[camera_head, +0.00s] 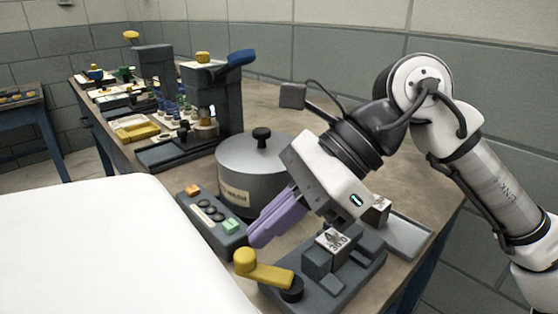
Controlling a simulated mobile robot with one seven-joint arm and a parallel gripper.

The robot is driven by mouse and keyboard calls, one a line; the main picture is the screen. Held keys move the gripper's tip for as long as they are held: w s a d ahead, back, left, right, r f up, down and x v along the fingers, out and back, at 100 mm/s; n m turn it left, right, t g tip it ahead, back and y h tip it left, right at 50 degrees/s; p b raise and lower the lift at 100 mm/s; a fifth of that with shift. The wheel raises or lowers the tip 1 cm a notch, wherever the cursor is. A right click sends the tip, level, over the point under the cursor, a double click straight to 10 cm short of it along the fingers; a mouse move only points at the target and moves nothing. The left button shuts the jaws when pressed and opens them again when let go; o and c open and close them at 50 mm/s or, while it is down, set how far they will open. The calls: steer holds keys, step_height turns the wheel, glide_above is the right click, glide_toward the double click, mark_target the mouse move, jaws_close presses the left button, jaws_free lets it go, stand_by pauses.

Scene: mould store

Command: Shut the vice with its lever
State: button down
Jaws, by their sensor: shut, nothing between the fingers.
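The vice (332,284) is a dark grey block device near the front right of the bench. Its yellow lever (268,273) points left from a dark round pivot, with a round yellow knob at its far end. A pale metal block marked with figures (334,241) sits at the vice jaws. I cannot tell how wide the jaws stand. My gripper (256,240) has purple fingers, shut and empty. In the picture its fingertips are just above the lever's knob. I cannot tell whether they touch it.
A grey lidded pot (252,166) stands behind my gripper. A control box (212,216) with coloured buttons lies left of it. A grey tray (408,238) lies at the right. Presses (222,98) and small parts fill the bench's far end.

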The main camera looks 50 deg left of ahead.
steer(key=shift+s, duration=0.2)
stand_by(0.3)
stand_by(0.3)
steer(key=p+v, duration=0.1)
steer(key=v, duration=1.3)
steer(key=shift+p, duration=0.4)
steer(key=shift+r, duration=0.1)
